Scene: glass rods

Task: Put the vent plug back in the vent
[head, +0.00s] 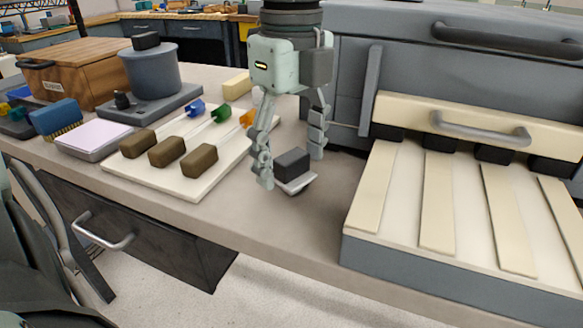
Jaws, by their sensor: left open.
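A dark block on a small pale plate (292,165), which looks like the vent plug, sits on the bench left of the big blue-grey cabinet. My left gripper (291,170) points down over it, open. One finger is on its left side and the other is behind it to the right. I cannot tell whether either finger touches it. I cannot make out the vent opening in this view. My right gripper is not in view.
A pale tray (180,186) with brown blocks and coloured-tipped rods lies to the left. Behind it stand a grey pot (151,72) and a wooden box (88,68). An open drawer (390,258) with pale slats juts out right. Bench front is clear.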

